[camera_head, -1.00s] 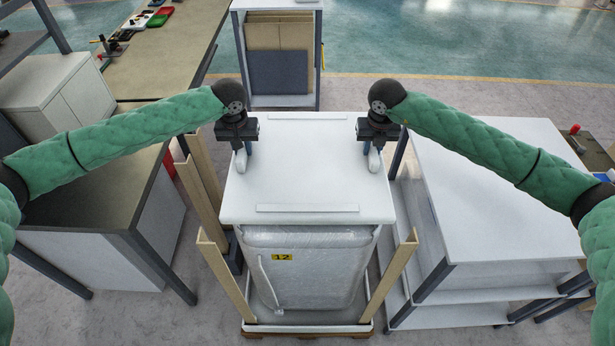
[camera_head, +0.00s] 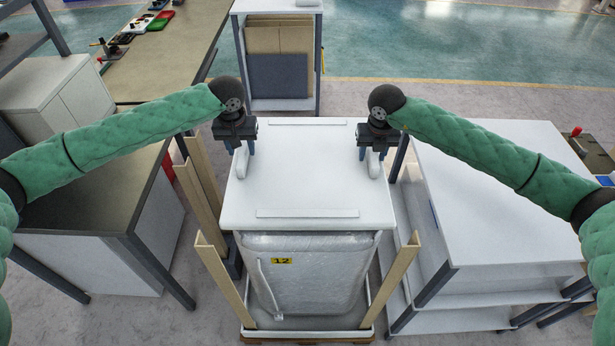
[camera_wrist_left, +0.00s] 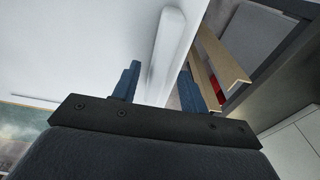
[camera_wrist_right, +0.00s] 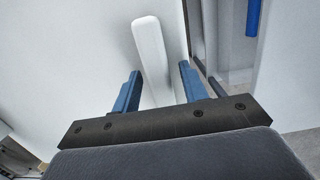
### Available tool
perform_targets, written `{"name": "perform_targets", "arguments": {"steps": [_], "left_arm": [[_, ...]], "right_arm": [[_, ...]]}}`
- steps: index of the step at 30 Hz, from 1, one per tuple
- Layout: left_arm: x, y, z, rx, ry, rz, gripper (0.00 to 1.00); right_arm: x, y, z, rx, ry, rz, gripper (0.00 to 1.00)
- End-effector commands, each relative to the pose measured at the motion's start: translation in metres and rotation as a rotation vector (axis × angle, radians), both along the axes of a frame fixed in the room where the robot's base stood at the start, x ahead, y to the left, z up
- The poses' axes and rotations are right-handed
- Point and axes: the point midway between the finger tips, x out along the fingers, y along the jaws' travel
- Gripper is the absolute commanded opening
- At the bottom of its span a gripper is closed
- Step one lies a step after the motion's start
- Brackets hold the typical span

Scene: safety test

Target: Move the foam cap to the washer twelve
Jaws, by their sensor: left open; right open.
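The foam cap (camera_head: 308,180) is a flat white slab with a raised strip along its front and back edges. It lies level over the top of the film-wrapped washer (camera_head: 318,285), which carries a yellow 12 label (camera_head: 281,261). The cap hides the washer's top. My left gripper (camera_head: 245,152) is open at the cap's left edge, and a white grip bar (camera_wrist_left: 168,45) runs between its fingers in the left wrist view. My right gripper (camera_head: 370,157) is open at the right edge, with another white bar (camera_wrist_right: 150,50) between its fingers in the right wrist view.
Tan corner posts (camera_head: 389,280) rise around the washer. A white shelf table (camera_head: 500,190) stands close at right, and a dark-topped bench (camera_head: 100,200) at left. A shelf unit with cardboard (camera_head: 280,40) stands behind. Open floor lies beyond it.

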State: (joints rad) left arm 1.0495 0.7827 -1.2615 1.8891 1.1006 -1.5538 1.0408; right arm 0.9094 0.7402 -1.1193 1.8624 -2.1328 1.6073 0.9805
Motion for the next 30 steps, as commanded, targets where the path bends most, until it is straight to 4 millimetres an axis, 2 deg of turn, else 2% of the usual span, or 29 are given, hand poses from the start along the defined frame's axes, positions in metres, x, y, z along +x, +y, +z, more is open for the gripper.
{"name": "perform_targets", "arguments": {"steps": [6, 13, 19, 23, 30], "left_arm": [[-0.005, 0.000, 0.044, -0.001, -0.002, 0.000, 0.43], [-0.008, 0.000, 0.079, 0.000, -0.001, 0.000, 0.43], [-0.011, 0.000, 0.091, 0.001, 0.001, 0.000, 0.43], [-0.011, 0.000, 0.093, 0.000, 0.001, 0.000, 0.43], [-0.011, 0.000, 0.092, 0.000, 0.001, 0.000, 0.43]], "right_arm": [[0.000, 0.000, 0.000, 0.000, 0.000, 0.000, 0.43], [0.000, 0.000, 0.000, 0.000, 0.000, 0.000, 0.43], [0.000, 0.000, 0.001, 0.000, 0.000, 0.000, 0.43], [-0.001, 0.000, 0.009, 0.001, -0.001, 0.000, 0.43], [-0.005, 0.000, 0.049, 0.001, -0.003, 0.001, 0.43]]}}
